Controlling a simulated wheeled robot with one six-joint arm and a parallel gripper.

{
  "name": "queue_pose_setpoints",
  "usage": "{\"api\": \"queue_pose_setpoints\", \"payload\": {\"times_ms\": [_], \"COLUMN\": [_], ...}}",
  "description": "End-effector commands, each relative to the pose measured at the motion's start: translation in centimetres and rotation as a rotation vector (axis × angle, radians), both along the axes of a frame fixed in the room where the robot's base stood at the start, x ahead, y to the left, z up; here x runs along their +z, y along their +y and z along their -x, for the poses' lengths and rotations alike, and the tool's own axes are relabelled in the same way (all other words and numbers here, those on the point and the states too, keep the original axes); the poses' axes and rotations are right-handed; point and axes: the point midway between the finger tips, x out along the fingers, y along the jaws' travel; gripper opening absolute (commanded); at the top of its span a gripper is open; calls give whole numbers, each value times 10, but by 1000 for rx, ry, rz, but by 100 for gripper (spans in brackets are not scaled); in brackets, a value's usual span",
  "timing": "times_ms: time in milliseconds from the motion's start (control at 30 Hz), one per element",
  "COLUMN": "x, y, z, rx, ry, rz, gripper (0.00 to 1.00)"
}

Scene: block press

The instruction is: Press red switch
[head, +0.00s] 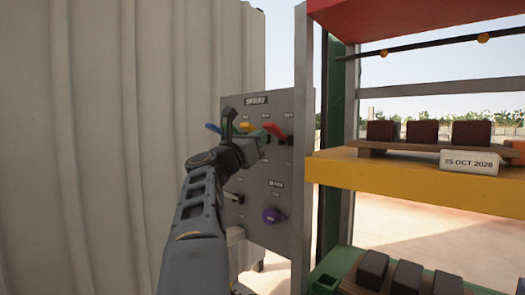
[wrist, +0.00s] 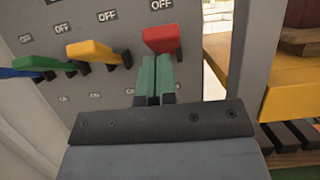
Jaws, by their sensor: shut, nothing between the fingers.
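The red switch (head: 275,130) is a flat lever at the upper right of a grey control panel (head: 290,205). In the wrist view the red switch (wrist: 169,38) sits below an OFF label, just beyond my fingertips. My gripper (wrist: 154,62) is shut, with its two green fingers side by side and nothing between them. The fingertips appear just under the red lever; I cannot tell whether they touch it. In the head view my gripper (head: 258,136) is in front of the panel and covers part of it.
A yellow switch (wrist: 90,50), a green switch (wrist: 45,62) and a blue switch (wrist: 20,72) stand left of the red one. A rack with a yellow shelf (head: 420,185) and dark blocks stands close at right; a corrugated wall (head: 120,120) is left.

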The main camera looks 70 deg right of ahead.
Motion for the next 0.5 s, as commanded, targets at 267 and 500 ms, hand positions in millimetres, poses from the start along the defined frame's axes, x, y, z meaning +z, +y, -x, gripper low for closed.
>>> {"api": "queue_pose_setpoints", "payload": {"times_ms": [267, 500], "x": [-29, -41], "y": [39, 76], "z": [-14, -27], "rx": [8, 7], "ry": [-1, 2], "rz": [-1, -2], "gripper": [0, 0]}}
